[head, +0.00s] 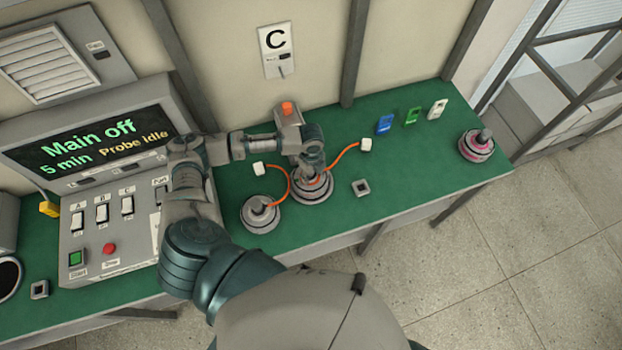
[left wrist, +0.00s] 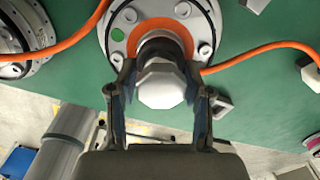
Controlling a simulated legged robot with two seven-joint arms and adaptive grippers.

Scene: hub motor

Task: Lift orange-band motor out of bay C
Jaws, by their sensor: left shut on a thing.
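Orange cables run off to both sides, ending in white plugs (head: 366,145) and (head: 259,168) in the head view. My left gripper (head: 308,174) is directly over the motor; its fingers (left wrist: 160,98) are shut on the shaft, one on each side of the pale faceted end. The gripper hides part of the motor's top. My right gripper is out of view.
A grey motor (head: 260,215) stands close at left; a pink-band motor (head: 477,147) is at the far right. A small square block (head: 361,187) lies near the motor. Blue, green and white tags (head: 412,116) stand behind. The switch console (head: 110,225) reads "Main off".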

